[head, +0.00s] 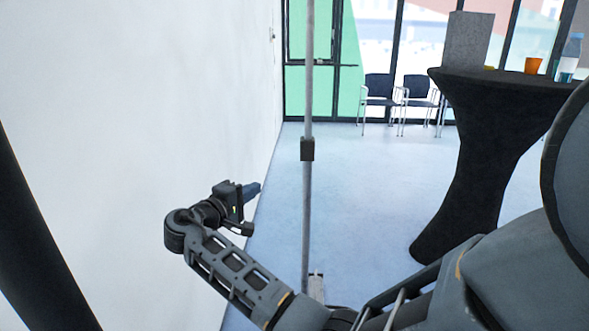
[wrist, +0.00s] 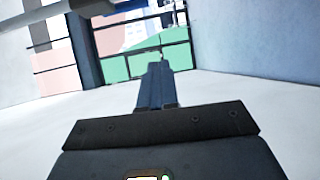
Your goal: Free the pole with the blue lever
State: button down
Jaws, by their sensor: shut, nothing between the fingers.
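A thin grey pole (head: 307,85) stands upright in the middle of the head view, running out of the top of the picture. A dark block (head: 307,149) sits around it at about mid-height. I cannot make out a blue lever on the pole or the block. My gripper (head: 255,188) is left of the pole and lower than the block, apart from both in the picture. Its dark bluish fingers are shut with nothing between them. In the wrist view my gripper (wrist: 155,70) points across the room, and I cannot identify the pole there.
A white wall (head: 110,110) runs close along the left. A black-draped high table (head: 485,130) stands at right, with a grey box (head: 467,40), an orange cup (head: 533,66) and bottles on top. Chairs (head: 380,90) stand by the far windows. Open floor lies between pole and table.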

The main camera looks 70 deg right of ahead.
jog(key=r, duration=0.1)
jog(key=d+g, duration=0.1)
jog(key=r+m, duration=0.1)
jog(key=shift+s+d+r+g, duration=0.25)
jog(key=shift+s+r+g, duration=0.05)
jog(key=shift+r, duration=0.05)
jog(key=s+p+x, duration=0.1)
jog(key=s+x, duration=0.1)
jog(key=x, duration=1.1)
jog(key=shift+s+a+p, duration=0.25)
jog(key=shift+a+p, duration=0.1)
jog(key=shift+a, duration=0.1)
jog(key=shift+s+d+f+n+h, duration=0.1)
jog(key=shift+s+f+n+h, duration=0.1)
jog(key=shift+s+n+h, duration=0.4)
jog(key=shift+w, duration=0.2)
